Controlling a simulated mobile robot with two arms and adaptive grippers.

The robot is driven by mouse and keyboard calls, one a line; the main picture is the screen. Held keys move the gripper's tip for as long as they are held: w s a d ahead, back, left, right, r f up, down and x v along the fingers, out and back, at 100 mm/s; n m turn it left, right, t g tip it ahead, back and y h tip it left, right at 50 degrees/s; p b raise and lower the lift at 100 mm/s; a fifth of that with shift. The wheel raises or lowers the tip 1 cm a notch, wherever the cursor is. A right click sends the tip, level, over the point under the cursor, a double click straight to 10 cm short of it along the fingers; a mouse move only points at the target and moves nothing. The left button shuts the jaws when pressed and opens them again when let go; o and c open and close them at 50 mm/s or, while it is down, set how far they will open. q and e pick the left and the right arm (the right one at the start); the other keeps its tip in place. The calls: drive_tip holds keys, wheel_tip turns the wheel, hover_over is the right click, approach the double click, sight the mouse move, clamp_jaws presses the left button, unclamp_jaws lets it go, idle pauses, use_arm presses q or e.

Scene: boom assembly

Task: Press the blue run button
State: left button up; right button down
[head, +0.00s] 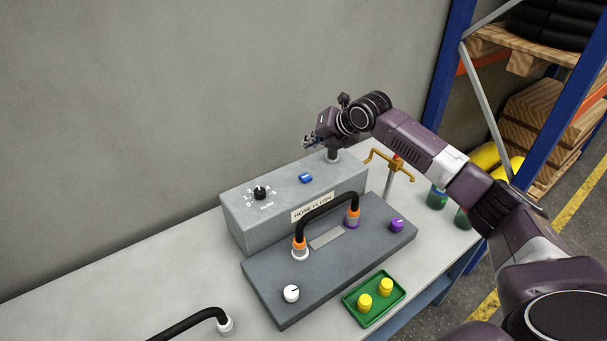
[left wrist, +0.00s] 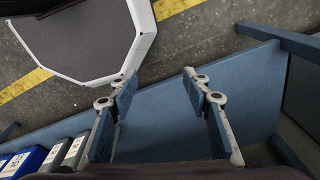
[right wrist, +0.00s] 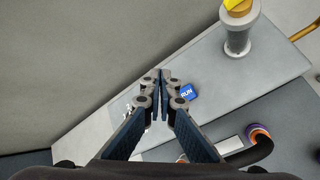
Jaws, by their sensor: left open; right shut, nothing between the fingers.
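The blue run button (head: 306,178) sits on top of the grey hose flush box (head: 240,217), to the right of a black dial (head: 260,192). In the right wrist view the button (right wrist: 187,93) shows its RUN label, just right of my right gripper's fingertips. My right gripper (head: 309,143) is shut and empty, above and behind the box in the head view; its fingertips (right wrist: 162,76) are together in the right wrist view. I cannot tell its exact height above the box. My left gripper (left wrist: 160,85) is open and empty over a blue surface, out of the head view.
A grey post (right wrist: 237,35) with a yellow top rises from the box near my right gripper. A black hose (head: 325,206) arches over the dark panel (head: 270,290). A green tray (head: 375,312) holds yellow caps. A brown valve handle (head: 388,165) stands right of the box.

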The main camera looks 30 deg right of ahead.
use_arm(q)
drive_tip(key=s, duration=0.4)
drive_tip(key=w+f+b, duration=0.4)
drive_tip(key=w, duration=0.2)
use_arm(e)
hover_over(307, 177)
wheel_tip(307, 177, down, 5)
drive_tip(key=shift+s+r, duration=0.1)
drive_tip(key=shift+s, duration=0.05)
wheel_tip(307, 177, down, 4)
drive_tip(key=b, duration=0.3)
use_arm(q)
drive_tip(key=s+f, duration=0.3)
drive_tip(key=shift+s+d, duration=0.1)
drive_tip(key=shift+s, duration=0.2)
drive_tip(key=shift+w, duration=0.15)
drive_tip(key=shift+w, duration=0.5)
drive_tip(key=shift+s+d, duration=0.1)
drive_tip(key=shift+s, duration=0.15)
use_arm(e)
drive_tip(key=shift+f, duration=0.2)
use_arm(q)
drive_tip(key=shift+f, duration=0.1)
use_arm(e)
drive_tip(key=shift+f, duration=0.35)
